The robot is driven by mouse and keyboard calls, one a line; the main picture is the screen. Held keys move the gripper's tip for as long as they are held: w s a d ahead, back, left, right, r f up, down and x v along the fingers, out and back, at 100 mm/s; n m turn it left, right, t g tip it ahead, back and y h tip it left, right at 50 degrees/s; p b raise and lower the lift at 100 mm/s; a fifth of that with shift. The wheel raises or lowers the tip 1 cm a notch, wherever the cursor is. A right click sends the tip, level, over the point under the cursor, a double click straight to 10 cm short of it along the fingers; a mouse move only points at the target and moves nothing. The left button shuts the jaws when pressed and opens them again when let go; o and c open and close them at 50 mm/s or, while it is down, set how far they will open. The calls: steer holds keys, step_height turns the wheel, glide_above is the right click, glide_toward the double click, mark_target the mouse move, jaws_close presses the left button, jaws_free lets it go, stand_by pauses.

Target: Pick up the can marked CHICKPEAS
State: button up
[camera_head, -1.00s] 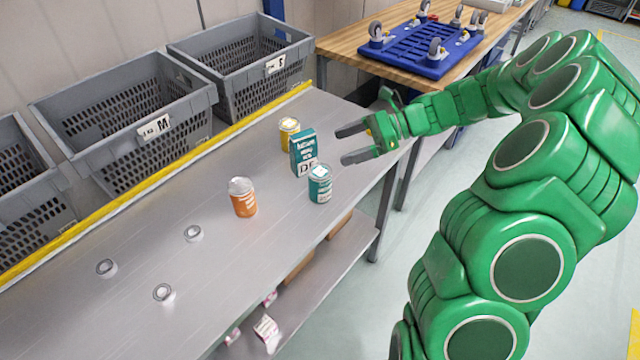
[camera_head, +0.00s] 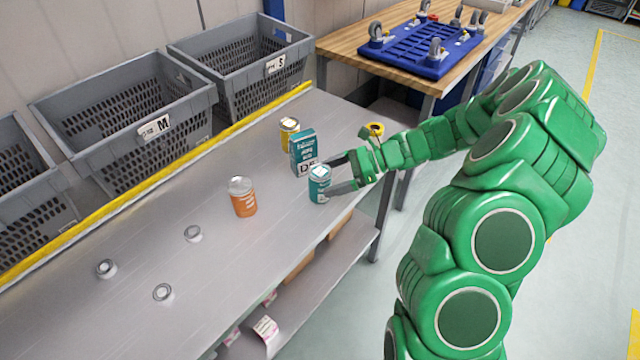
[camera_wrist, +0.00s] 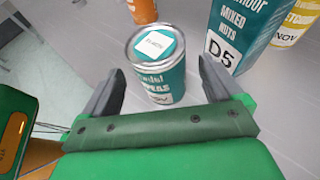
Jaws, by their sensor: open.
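A teal can (camera_head: 319,185) with a silver top and a white label on its lid stands upright on the steel table. In the wrist view the open gripper (camera_wrist: 160,88) has one finger left and one right of the can, with a gap visible on both sides.
A teal box (camera_head: 304,152) marked D5 stands close behind the can. A yellow can (camera_head: 289,131) and an orange can (camera_head: 242,197) stand nearby. Several small rings lie at the front left. Grey crates (camera_head: 130,125) line the back edge.

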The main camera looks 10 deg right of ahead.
mark_target(320, 181)
steer(key=shift+x, duration=1.95)
steer(key=shift+d+f, duration=0.1)
steer(key=c, duration=1.3)
